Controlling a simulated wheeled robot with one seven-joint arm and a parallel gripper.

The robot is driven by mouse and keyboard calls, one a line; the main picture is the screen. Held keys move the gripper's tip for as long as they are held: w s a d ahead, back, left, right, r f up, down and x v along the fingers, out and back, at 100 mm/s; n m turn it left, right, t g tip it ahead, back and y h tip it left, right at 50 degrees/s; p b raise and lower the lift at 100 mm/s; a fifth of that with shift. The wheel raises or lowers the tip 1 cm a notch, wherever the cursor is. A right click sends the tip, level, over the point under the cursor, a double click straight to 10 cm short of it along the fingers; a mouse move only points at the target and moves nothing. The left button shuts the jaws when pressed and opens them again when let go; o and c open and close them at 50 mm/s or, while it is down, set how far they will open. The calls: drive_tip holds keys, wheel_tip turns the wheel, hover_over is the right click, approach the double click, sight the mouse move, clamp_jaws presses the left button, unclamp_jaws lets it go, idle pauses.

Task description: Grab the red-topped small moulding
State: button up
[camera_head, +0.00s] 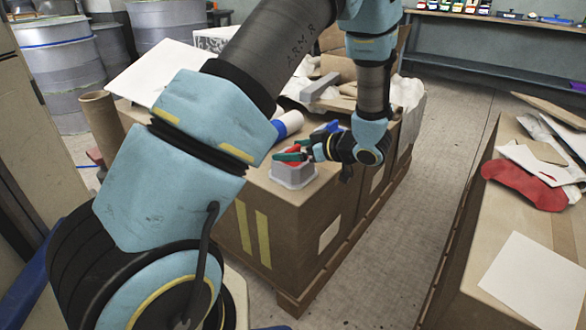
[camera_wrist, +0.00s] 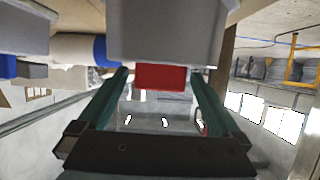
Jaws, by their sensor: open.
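The small moulding (camera_head: 293,175) is a pale grey block with a red top, standing on the near corner of the brown carton. In the wrist view, which looks upside down, its grey body (camera_wrist: 165,35) hangs at the top with the red top (camera_wrist: 161,76) below it. My gripper (camera_head: 291,153) is open, its green fingers at the red top. In the wrist view the fingers of my gripper (camera_wrist: 162,78) lie to the left and right of the red top, with small gaps visible. Whether either finger touches it cannot be told.
A white roll with a blue end (camera_head: 287,126) lies on the carton (camera_head: 243,185) behind the moulding. A brown tube (camera_head: 100,122) stands at the carton's left end. Another carton (camera_head: 510,240) with sheets and a red piece (camera_head: 522,185) stands right, across a clear floor aisle.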

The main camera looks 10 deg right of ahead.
clamp_jaws()
idle(0.8)
